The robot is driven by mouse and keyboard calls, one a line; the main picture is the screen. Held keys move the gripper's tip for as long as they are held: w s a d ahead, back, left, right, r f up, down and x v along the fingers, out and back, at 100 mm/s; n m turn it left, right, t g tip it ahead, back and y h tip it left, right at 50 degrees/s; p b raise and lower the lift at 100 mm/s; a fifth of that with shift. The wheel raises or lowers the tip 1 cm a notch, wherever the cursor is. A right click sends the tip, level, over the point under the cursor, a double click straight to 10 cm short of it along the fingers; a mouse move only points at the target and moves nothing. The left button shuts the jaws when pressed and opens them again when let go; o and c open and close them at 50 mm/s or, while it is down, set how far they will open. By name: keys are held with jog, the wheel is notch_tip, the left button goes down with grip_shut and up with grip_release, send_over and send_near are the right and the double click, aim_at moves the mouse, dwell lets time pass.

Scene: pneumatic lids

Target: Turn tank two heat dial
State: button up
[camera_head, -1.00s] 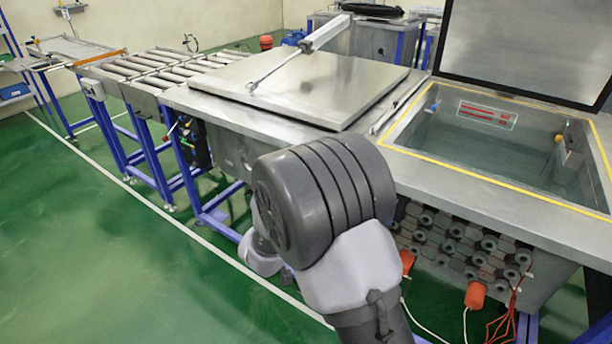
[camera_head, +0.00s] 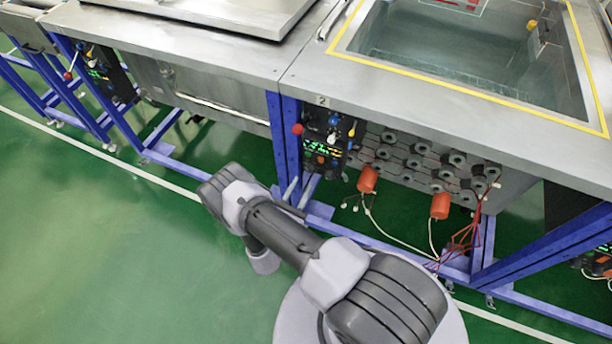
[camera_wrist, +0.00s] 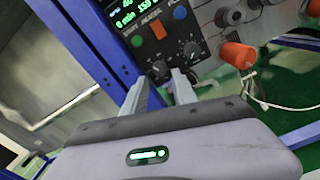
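Tank two (camera_head: 400,90) is the open water tank marked with a 2 on its front edge. Its black control panel (camera_head: 325,145) hangs below the rim beside a blue leg, with lit green digits. The wrist view shows the panel (camera_wrist: 172,38) close up. Two dark dials with pale marks sit on its lower part, a left dial (camera_wrist: 158,68) and a right dial (camera_wrist: 190,48). I cannot read which is for heat. My gripper (camera_wrist: 160,78) is open and empty, its fingers apart just below the left dial. It also shows in the head view (camera_head: 299,186), below the panel.
A green button (camera_wrist: 136,40), an orange square (camera_wrist: 157,29) and a blue button (camera_wrist: 180,13) sit above the dials. A red knob (camera_head: 297,129) is by the panel's left. Orange cylinders (camera_head: 368,180) hang to its right. Blue frame legs (camera_head: 285,140) stand close. Green floor (camera_head: 110,250) is open at left.

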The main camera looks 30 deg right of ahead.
aim_at(309, 171)
jog(key=b+x, duration=0.1)
jog(key=x, duration=0.4)
jog(key=shift+w+d, duration=0.2)
jog(key=shift+w, duration=0.05)
grip_shut()
